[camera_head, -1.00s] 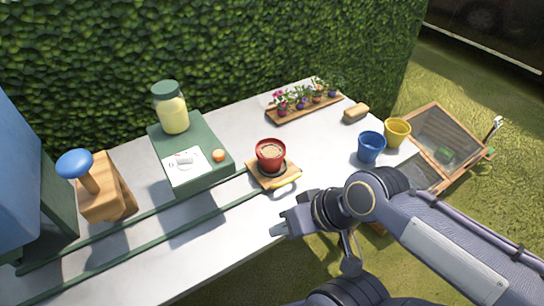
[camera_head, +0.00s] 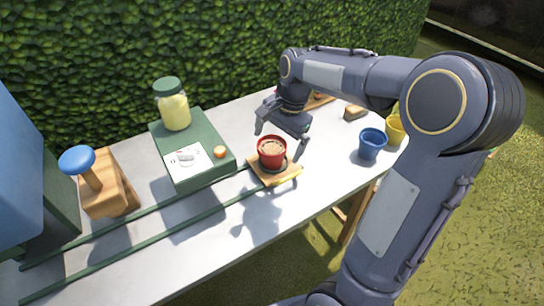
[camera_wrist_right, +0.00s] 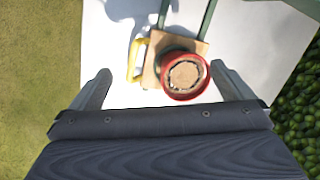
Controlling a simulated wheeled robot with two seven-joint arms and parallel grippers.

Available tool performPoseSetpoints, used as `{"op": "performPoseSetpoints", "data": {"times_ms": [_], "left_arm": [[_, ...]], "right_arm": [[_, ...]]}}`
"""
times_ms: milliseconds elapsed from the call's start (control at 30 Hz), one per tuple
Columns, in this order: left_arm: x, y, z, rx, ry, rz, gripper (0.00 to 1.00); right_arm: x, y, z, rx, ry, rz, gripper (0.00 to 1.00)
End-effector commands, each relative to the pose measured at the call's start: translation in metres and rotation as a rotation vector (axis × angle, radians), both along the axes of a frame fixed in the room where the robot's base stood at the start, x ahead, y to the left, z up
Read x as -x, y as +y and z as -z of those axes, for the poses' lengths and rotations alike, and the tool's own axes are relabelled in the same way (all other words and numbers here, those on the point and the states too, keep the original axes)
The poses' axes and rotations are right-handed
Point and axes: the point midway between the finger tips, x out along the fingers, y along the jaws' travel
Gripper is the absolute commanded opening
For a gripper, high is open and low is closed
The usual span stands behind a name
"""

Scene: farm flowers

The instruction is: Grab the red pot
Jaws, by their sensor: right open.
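The red pot (camera_head: 271,152), filled with brown soil, stands upright on a small wooden board (camera_head: 285,176) on the white table. My right gripper (camera_head: 279,146) is open and empty, pointing down just behind and above the pot. In the right wrist view the red pot (camera_wrist_right: 185,76) lies ahead of the gap between the two spread fingers (camera_wrist_right: 166,87), nearer the right finger. No contact with the pot shows. My left gripper is not in view.
A yellow handle-like piece (camera_wrist_right: 135,60) lies on the board's edge. A green box (camera_head: 205,172) with a jar (camera_head: 171,108) stands left of the pot. Blue (camera_head: 372,144) and yellow (camera_head: 396,126) pots stand right. Green rails (camera_head: 150,222) run along the table. A hedge is behind.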

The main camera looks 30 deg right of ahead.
Motion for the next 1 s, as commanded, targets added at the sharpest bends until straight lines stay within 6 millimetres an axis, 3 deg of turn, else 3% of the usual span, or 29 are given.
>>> {"op": "performPoseSetpoints", "data": {"times_ms": [33,100,300,1000], "left_arm": [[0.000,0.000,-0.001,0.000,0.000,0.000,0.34],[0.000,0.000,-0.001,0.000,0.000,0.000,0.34],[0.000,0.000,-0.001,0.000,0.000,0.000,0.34],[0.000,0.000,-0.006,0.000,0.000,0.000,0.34]], "right_arm": [[-0.019,-0.006,0.011,0.028,0.049,0.075,1.00],[-0.039,-0.013,0.021,0.063,0.095,0.174,1.00],[-0.066,-0.022,0.038,0.130,0.154,0.331,1.00],[-0.071,-0.027,0.116,0.137,0.158,0.349,1.00]]}}
